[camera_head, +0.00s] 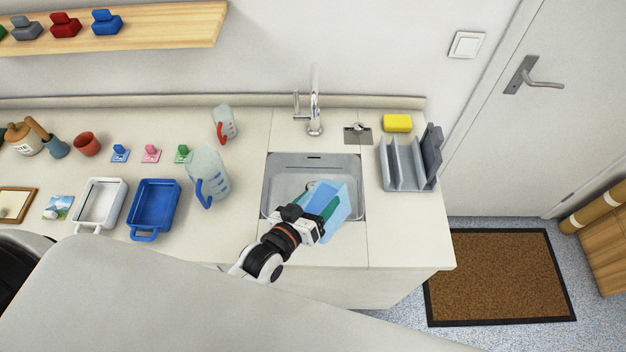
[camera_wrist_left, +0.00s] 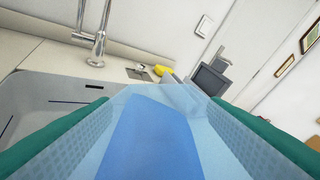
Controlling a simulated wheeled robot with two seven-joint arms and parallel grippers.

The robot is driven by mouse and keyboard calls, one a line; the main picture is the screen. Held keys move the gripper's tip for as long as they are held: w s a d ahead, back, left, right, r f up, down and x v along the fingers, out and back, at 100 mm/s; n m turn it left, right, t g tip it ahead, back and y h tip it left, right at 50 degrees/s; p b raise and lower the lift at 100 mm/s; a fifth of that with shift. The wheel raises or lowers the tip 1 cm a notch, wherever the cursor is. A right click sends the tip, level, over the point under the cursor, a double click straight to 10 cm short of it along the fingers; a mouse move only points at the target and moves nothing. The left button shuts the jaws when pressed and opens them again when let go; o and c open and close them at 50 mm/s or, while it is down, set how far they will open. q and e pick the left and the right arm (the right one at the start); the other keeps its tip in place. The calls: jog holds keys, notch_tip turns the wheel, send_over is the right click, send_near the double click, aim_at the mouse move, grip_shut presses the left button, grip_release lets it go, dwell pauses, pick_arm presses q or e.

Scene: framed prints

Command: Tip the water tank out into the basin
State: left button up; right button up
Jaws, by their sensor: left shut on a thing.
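The water tank (camera_head: 341,205) is a translucent light-blue container. My left gripper (camera_head: 322,204) is shut on it, and its green finger pads lie along both sides of the tank. The tank is over the front right part of the grey basin (camera_head: 287,178) and looks tilted. In the left wrist view the tank (camera_wrist_left: 155,135) fills the space between the green pads, with a deeper blue area inside it; I cannot tell if liquid is running out. The basin (camera_wrist_left: 35,105) shows at the left there. My right gripper is not in view.
A tap (camera_head: 315,115) stands behind the basin. A grey rack (camera_head: 405,165) and a yellow sponge (camera_head: 397,123) are to the right. A clear jug with a blue handle (camera_head: 207,175) and a blue tray (camera_head: 153,205) stand on the counter to the left.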

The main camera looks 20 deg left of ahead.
aim_at(310, 197)
pick_arm(q)
jog(key=shift+w+a+f, duration=0.1)
jog(key=shift+w+a, duration=0.1)
jog(key=shift+w, duration=0.05)
jog(key=shift+w+a+g, duration=0.1)
jog(key=shift+w+g, duration=0.15)
jog(key=shift+g, duration=0.05)
jog(key=shift+n, duration=0.3)
jog(key=shift+a, duration=0.2)
jog(key=shift+w+a+f, duration=0.15)
jog(key=shift+w, duration=0.15)
jog(key=shift+n+h, duration=0.3)
jog(key=shift+w+a+f+g, duration=0.15)
jog(key=shift+g, duration=0.15)
jog(key=shift+w+a+f+n+g+b, duration=0.2)
jog(key=shift+a+n+g+b, duration=0.1)
jog(key=shift+n+b, duration=0.15)
jog(key=shift+r, duration=0.15)
dwell(0.5)
